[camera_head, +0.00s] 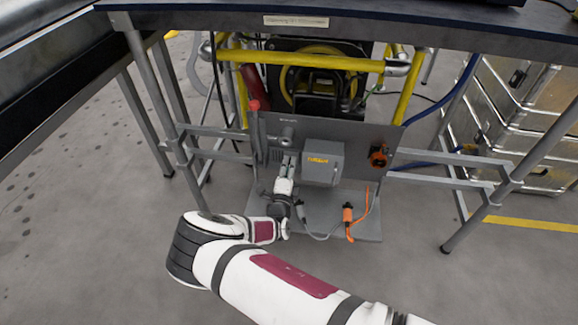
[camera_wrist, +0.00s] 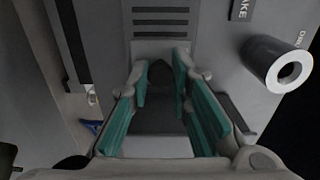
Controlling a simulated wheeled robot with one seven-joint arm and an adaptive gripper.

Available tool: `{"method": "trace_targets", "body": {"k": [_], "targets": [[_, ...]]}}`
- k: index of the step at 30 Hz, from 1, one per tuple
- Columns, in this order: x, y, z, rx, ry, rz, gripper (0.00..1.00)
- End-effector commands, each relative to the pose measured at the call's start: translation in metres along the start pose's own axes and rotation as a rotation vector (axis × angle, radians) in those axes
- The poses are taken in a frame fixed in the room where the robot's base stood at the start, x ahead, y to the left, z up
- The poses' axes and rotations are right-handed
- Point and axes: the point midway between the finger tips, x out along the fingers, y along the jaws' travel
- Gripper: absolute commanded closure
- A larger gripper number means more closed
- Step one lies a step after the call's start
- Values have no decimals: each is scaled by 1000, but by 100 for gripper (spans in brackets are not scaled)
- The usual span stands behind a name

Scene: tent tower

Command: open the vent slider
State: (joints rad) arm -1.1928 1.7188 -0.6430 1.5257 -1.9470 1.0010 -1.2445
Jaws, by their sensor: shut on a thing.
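The vent is a set of dark horizontal slots (camera_wrist: 160,20) on the grey panel, at the top centre of the wrist view. Below it a dark tab, which looks like the vent slider (camera_wrist: 160,73), sits between the teal-padded fingertips of my gripper (camera_wrist: 161,84). My gripper is shut on this tab. In the head view my gripper (camera_head: 288,164) is at the upright panel, left of a grey box.
A grey cylinder (camera_wrist: 279,66) juts out right of the fingers. The grey box (camera_head: 323,163), a red-tipped lever (camera_head: 254,108), an orange knob (camera_head: 380,157) and an orange connector (camera_head: 348,214) with cables are close by. The table (camera_head: 400,22) overhangs the panel.

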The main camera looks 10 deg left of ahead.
Motion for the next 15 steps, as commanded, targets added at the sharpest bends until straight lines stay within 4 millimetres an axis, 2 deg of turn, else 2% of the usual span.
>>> {"method": "trace_targets", "body": {"k": [7,8,10,15], "targets": [[0,0,1,1,0,0,100],[0,0,1,1,0,0,77],[0,0,1,1,0,0,61],[0,0,1,1,0,0,61]]}}
